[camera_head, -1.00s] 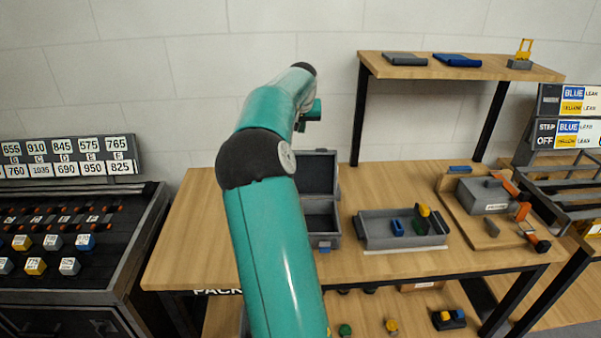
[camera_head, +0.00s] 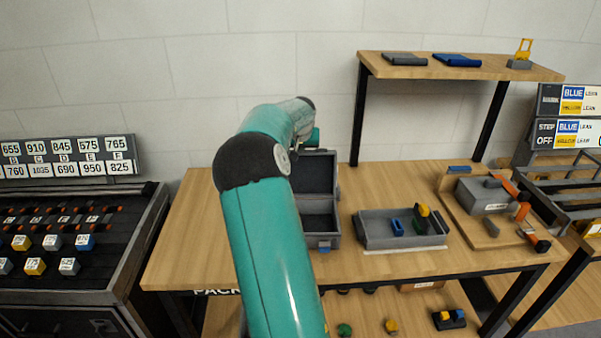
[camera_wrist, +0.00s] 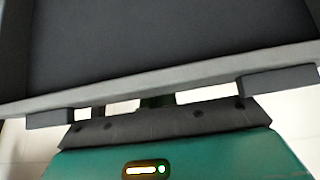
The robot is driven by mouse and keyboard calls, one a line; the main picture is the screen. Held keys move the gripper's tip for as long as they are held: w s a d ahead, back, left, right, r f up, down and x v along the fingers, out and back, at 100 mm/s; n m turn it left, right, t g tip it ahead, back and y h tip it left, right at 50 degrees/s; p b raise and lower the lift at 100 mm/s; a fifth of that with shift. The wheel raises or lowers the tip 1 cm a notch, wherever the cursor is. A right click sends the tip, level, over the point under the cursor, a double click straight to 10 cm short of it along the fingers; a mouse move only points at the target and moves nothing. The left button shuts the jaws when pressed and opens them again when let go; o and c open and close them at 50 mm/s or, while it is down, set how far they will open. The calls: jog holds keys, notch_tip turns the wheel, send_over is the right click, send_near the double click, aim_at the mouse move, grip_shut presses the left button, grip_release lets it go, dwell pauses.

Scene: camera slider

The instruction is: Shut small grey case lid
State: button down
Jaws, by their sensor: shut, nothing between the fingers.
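The small grey case (camera_head: 321,238) stands on the wooden table, partly covered by my arm. Its lid (camera_head: 315,172) is raised, roughly upright at the back, so the dark inside shows. In the wrist view the lid (camera_wrist: 160,45) fills the top, with its grey rim running across and two dark tabs on that edge. My gripper (camera_wrist: 158,101) is at the lid's outer edge, its shut fingers mostly hidden behind the rim. I cannot tell whether they touch the lid. In the head view the end of my arm is just above the lid's top edge.
A grey tray (camera_head: 376,240) with blue and yellow pieces is right of the case. A board with a grey box (camera_head: 484,196) and orange-handled parts is farther right. A shelf (camera_head: 450,70) stands at the back right. The table left of my arm is clear.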

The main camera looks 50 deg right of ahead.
jog(key=shift+a, duration=0.1)
jog(key=shift+s+a+r, duration=0.15)
jog(key=shift+s+a, duration=0.25)
jog(key=shift+r, duration=3.55)
